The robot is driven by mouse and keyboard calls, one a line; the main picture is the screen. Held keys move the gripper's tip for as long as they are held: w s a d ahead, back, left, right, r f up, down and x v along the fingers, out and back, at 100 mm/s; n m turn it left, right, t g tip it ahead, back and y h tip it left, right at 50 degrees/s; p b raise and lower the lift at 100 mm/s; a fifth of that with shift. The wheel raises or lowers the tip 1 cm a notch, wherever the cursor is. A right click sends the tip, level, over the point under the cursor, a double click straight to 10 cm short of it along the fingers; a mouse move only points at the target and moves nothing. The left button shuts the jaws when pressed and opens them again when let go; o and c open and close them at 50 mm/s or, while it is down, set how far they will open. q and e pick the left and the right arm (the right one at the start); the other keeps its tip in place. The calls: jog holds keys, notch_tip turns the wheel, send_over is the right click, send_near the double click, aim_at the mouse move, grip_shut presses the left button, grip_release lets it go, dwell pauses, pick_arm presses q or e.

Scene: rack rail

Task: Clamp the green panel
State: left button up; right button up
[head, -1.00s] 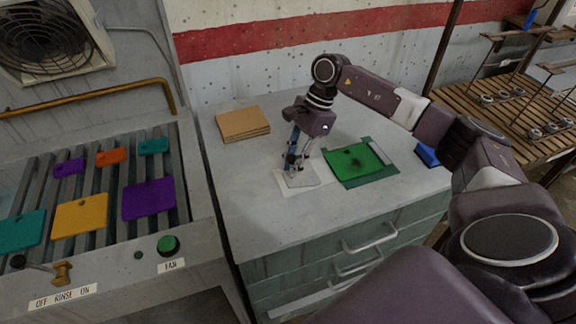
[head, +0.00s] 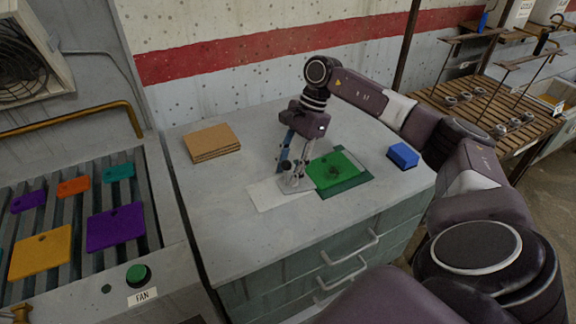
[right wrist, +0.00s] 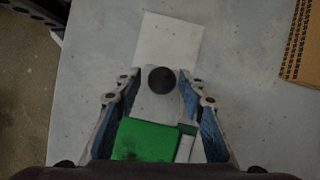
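The green panel (head: 335,167) lies flat over the dark green mat (head: 355,183) on the cabinet top. A grey clamp (head: 296,184) with a dark round knob stands at the panel's left edge, beside the bare part of the white sheet (head: 266,194). In the right wrist view, the clamp's knob (right wrist: 162,80) shows between the fingertips (right wrist: 160,82), with the green panel (right wrist: 145,140) close behind. Whether the jaws overlap the panel is hidden. My left gripper is not in view.
A stack of brown boards (head: 212,141) lies at the cabinet's back left and a blue block (head: 403,155) to the right of the mat. A slatted rack (head: 70,225) with coloured plates stands at the left. The cabinet's front left top is clear.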

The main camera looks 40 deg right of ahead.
jog(key=shift+a, duration=0.15)
jog(key=shift+r, duration=0.2)
jog(key=v, duration=1.1)
jog(key=shift+d+r, duration=0.25)
jog(key=shift+d, duration=0.05)
